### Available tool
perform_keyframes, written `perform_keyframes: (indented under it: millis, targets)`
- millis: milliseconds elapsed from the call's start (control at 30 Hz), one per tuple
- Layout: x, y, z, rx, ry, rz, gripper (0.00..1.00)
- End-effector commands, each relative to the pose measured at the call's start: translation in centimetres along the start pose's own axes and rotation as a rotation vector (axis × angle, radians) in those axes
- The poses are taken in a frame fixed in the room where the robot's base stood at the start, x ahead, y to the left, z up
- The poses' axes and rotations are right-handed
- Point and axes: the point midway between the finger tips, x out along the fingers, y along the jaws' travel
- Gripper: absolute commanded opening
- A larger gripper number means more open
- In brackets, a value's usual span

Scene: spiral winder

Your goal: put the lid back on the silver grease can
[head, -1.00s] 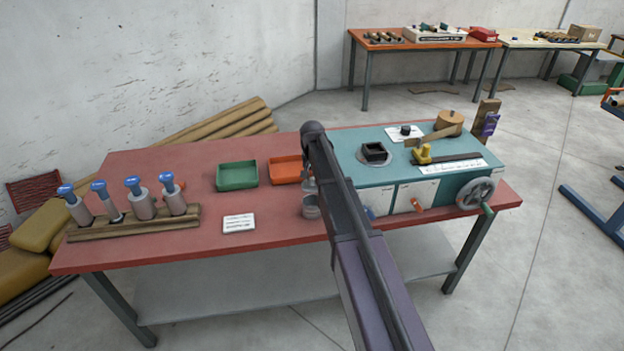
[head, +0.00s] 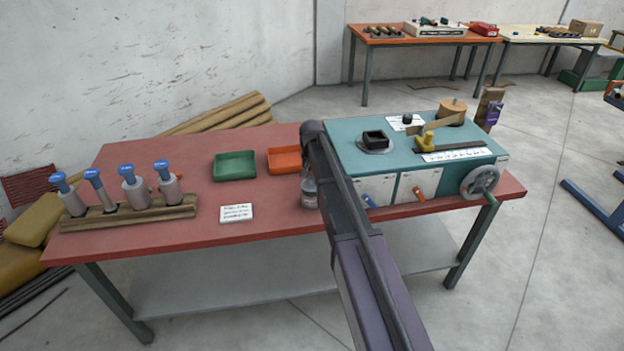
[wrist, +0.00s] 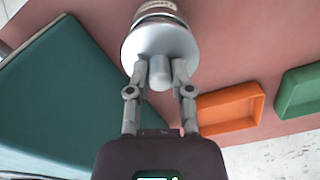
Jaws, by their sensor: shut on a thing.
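The silver grease can (head: 309,200) stands on the red table, just left of the teal machine, partly hidden by my arm. In the wrist view, the can (wrist: 157,7) shows at the top behind the lid. The round silver lid (wrist: 150,42) is over the can's mouth, and its knob (wrist: 160,72) points toward my gripper. My gripper (wrist: 161,66) is shut on the knob. The lid looks on or very close to the rim; I cannot tell whether it is fully seated. In the head view my arm hides most of the gripper.
The teal winder (head: 400,150) stands close on the right. A green tray (head: 235,178) and an orange tray (head: 284,170) lie behind and to the left. A white card (head: 236,213) and a wooden rack (head: 130,217) with blue-topped tools are further left. Red tabletop between is clear.

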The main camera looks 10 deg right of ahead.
Motion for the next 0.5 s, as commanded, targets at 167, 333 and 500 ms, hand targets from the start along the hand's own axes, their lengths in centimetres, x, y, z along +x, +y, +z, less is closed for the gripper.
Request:
perform_keyframes:
  millis: [167,333,500]
  targets:
    - [1.16,-0.03,0.01,0.000,0.000,0.000,0.00]
    - [1.48,-0.05,0.02,-0.001,0.000,0.000,0.00]
    - [1.50,-0.07,0.03,-0.001,0.000,0.000,0.00]
